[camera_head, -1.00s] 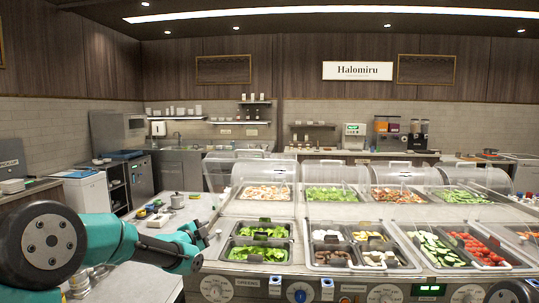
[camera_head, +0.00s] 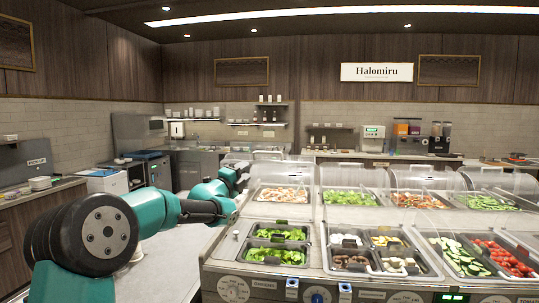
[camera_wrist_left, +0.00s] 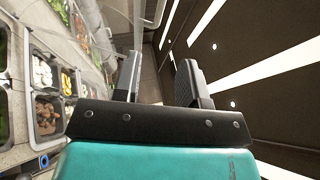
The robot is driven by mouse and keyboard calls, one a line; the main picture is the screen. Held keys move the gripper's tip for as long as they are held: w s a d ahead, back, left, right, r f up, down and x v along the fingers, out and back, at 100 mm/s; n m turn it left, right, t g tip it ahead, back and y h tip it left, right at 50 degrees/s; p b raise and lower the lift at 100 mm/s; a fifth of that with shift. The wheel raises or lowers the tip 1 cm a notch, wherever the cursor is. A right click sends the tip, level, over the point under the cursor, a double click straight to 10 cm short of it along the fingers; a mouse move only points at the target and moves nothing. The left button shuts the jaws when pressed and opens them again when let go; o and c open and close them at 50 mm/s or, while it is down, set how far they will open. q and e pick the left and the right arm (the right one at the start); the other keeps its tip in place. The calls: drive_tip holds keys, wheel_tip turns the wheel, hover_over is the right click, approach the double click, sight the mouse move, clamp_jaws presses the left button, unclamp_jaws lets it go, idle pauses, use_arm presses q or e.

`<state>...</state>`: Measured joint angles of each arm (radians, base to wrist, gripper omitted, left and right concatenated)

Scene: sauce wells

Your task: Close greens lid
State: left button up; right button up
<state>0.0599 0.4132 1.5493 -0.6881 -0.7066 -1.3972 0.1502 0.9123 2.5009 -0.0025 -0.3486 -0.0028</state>
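The greens (camera_head: 280,234) lie in two dark-rimmed pans at the front left of the counter, uncovered. Clear curved lids stand behind the pans; one (camera_head: 268,172) rises over the back-left pan of pale and orange food. I cannot tell which clear lid belongs to the greens. My left gripper (camera_head: 242,178) is beside the left end of the counter, left of that clear lid and above counter height. In the left wrist view, its two fingers (camera_wrist_left: 160,82) are apart with nothing between them. My right gripper is not in view.
Pans of mushrooms, eggs and other toppings (camera_head: 378,250) sit right of the greens, then cucumber (camera_head: 458,257) and tomatoes (camera_head: 503,257). More filled pans run along the back row. Knobs and labels line the counter's front panel (camera_head: 330,288).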

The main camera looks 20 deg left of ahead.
sight(269, 153)
use_arm(q)
drive_tip(key=shift+x, duration=7.95)
drive_tip(key=shift+c, duration=0.3)
clamp_jaws()
